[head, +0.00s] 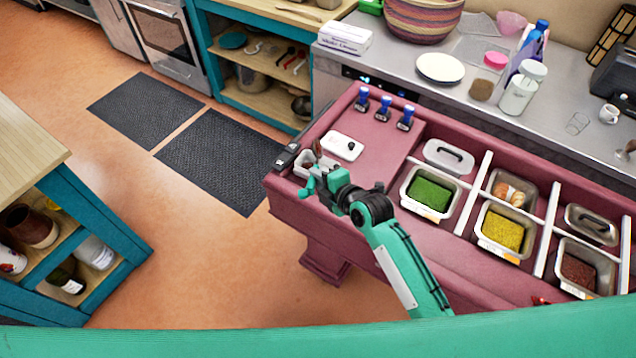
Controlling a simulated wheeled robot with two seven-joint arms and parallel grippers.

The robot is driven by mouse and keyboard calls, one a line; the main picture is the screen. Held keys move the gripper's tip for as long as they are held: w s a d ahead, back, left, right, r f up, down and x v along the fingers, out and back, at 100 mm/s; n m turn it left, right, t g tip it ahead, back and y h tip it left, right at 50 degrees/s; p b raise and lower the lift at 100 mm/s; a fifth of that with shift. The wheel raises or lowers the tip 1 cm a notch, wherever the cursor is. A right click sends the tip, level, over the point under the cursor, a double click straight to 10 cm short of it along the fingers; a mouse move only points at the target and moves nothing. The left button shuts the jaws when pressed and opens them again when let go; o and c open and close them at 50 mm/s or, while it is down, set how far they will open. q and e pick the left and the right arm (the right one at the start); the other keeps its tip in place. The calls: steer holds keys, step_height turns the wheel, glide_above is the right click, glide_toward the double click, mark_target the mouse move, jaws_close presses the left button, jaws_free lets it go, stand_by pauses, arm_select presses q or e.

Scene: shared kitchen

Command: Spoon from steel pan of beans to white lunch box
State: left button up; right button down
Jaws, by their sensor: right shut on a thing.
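My right gripper (318,180) is at the left end of the pink counter (385,145). It is shut on what looks like the spoon, which is mostly hidden by the gripper. A small whitish open box (303,163), apparently the white lunch box, is right at the gripper and partly covered by it; its contents are too small to tell. A steel pan of dark reddish-brown beans (578,271) sits in the counter at the far right, well away from the gripper. My left gripper is not in view.
Steel pans with green (430,192) and yellow (502,230) food, and one with pale pieces (512,188), sit between white dividers. A white lid-like thing (342,146) and several blue-topped stamps (385,106) stand near the gripper. A dark box (286,155) lies on the edge.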

steer(key=n+p, duration=0.1)
steer(key=p, duration=0.1)
steer(key=r+n+g+h+p, duration=0.1)
steer(key=p, duration=0.1)
steer(key=r+n+g+h+p, duration=0.1)
steer(key=p, duration=0.1)
steer(key=shift+w+a+r+n, duration=0.2)
steer(key=shift+w+r+n, duration=0.05)
steer(key=shift+w+n, duration=0.05)
steer(key=shift+a+r+n+g+h, duration=0.1)
steer(key=shift+r+n+g+h, duration=0.2)
steer(key=shift+n+g, duration=0.15)
steer(key=r+n+h, duration=0.1)
steer(key=a+r+n+g+h, duration=0.1)
steer(key=r, duration=0.1)
steer(key=shift+w+r+n+g+h, duration=0.15)
steer(key=shift+w+n+g+h, duration=0.1)
steer(key=shift+h, duration=0.15)
steer(key=shift+a+r+n+g+h, duration=0.3)
steer(key=shift+r+n+g+h, duration=0.1)
steer(key=shift+r+n+h, duration=0.45)
stand_by(0.4)
